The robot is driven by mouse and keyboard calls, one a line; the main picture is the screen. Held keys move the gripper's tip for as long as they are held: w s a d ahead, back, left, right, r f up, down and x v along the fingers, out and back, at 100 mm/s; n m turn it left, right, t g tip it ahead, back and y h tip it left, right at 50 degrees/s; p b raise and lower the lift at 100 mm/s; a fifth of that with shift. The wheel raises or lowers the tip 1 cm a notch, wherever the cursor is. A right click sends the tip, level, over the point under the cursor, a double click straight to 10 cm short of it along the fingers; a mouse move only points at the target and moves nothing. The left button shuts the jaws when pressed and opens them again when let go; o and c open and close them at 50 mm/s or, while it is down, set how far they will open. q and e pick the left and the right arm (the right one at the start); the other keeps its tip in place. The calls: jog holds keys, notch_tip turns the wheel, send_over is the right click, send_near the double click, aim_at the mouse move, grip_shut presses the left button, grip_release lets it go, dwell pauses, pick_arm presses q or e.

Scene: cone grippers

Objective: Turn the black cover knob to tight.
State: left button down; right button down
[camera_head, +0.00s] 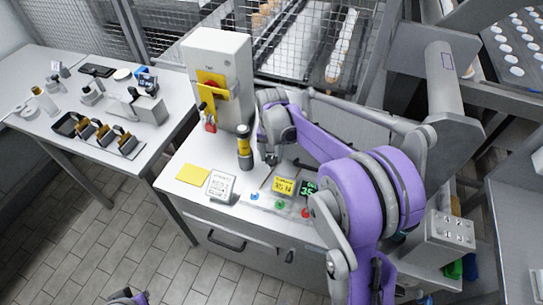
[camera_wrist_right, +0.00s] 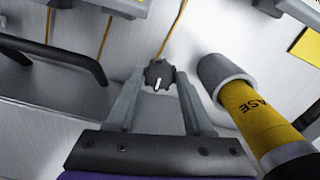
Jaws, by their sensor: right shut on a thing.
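The black cover knob (camera_wrist_right: 159,73) has a lobed rim and a white pointer mark that runs toward the bottom of the right wrist view. My right gripper (camera_wrist_right: 159,79) has one finger on each side of the knob and is shut on it. In the head view my right gripper (camera_head: 270,156) is low over the grey worktop, beside the yellow and black cylinder. I see no tight mark that I can read. My left gripper does not show; only a bit of my left arm is at the bottom edge.
The yellow cylinder (camera_wrist_right: 247,108) stands close to the right finger. A dark bar handle (camera_wrist_right: 62,58) is at the left.

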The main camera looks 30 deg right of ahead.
aim_at(271, 159)
dwell(0.4)
jog(key=shift+c, duration=1.5)
grip_release()
jog(key=shift+r, duration=0.1)
notch_tip(271, 159, up, 11)
jog(key=shift+f+p, duration=0.2)
jog(key=shift+p, duration=0.1)
jog(key=s+a+f+n+t, duration=0.1)
jog(key=s+a+n, duration=0.1)
jog(key=s, duration=0.5)
jog(key=s+a+f+n+t+p, duration=0.1)
jog(key=s+a+f+n+t, duration=0.1)
jog(key=s+a, duration=0.3)
jog(key=s+a+f+n+t, duration=0.1)
jog(key=s+a+n+t, duration=0.1)
jog(key=s, duration=0.7)
jog(key=shift+s+a+f+n+p, duration=0.35)
jog(key=shift+a+n+p, duration=0.05)
jog(key=shift+a+n, duration=0.35)
